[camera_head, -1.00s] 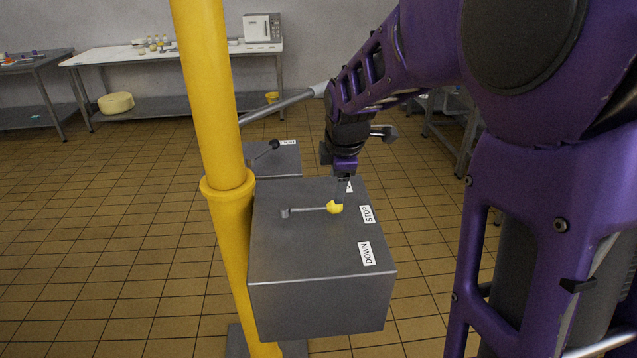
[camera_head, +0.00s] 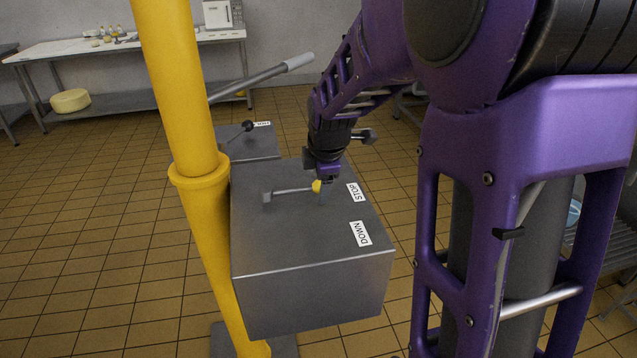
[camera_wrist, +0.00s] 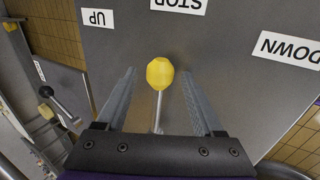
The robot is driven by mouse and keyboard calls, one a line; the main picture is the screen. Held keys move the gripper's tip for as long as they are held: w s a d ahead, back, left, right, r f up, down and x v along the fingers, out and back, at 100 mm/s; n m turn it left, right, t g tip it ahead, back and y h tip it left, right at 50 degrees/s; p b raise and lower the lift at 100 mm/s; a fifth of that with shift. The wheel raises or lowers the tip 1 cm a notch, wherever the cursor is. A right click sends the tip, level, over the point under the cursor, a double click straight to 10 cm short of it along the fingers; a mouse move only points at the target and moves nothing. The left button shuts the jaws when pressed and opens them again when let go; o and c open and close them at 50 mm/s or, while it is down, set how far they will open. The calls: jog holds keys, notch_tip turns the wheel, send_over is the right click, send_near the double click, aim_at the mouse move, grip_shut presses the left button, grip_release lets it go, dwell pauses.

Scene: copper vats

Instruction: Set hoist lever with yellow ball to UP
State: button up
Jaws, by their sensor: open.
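The hoist lever (camera_head: 290,191) is a thin grey rod on top of a grey metal box (camera_head: 290,232), tipped with a yellow ball (camera_head: 316,186). It points towards the STOP label (camera_head: 356,192). The DOWN label (camera_head: 360,233) is nearer the front. The UP label is hidden in the head view but shows in the wrist view (camera_wrist: 97,17). My gripper (camera_head: 322,200) is over the box at the ball, which it partly covers. In the wrist view, the ball (camera_wrist: 160,73) lies between the open fingers (camera_wrist: 159,76), with gaps on both sides.
A yellow post (camera_head: 177,90) stands left of the box. Behind is another grey box (camera_head: 245,146) with a black-knobbed lever (camera_head: 247,126). A worktable (camera_head: 130,45) stands along the back wall. Tiled floor (camera_head: 80,220) is open at the left.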

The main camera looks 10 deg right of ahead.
grip_shut()
dwell(1.3)
